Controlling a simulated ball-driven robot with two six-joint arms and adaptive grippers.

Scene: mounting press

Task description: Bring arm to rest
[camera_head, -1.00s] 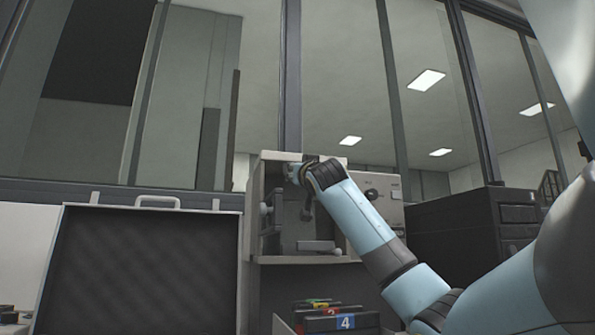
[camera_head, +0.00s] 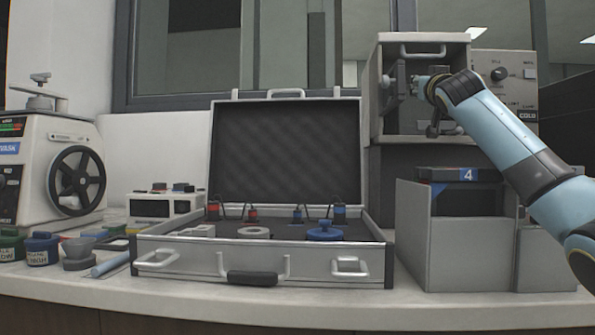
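My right arm comes in from the right. Its wrist end is at the open front of a grey box-shaped machine (camera_head: 374,95), and my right gripper (camera_head: 438,126) shows only as a small dark shape inside the opening. The wrist and shadow partly hide it. I cannot tell whether its fingers are open or shut, or whether it touches anything inside. A grey lever-like mechanism (camera_head: 401,78) stands in the left of the opening. My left gripper and arm are not in view.
An open silver case (camera_head: 310,262) with small coloured parts stands mid-bench. A grey bin (camera_head: 455,250) holding a dark box labelled 4 (camera_head: 452,174) is below the arm. A handwheel machine (camera_head: 77,180) and several small containers (camera_head: 42,248) are on the left. The bench front is narrow.

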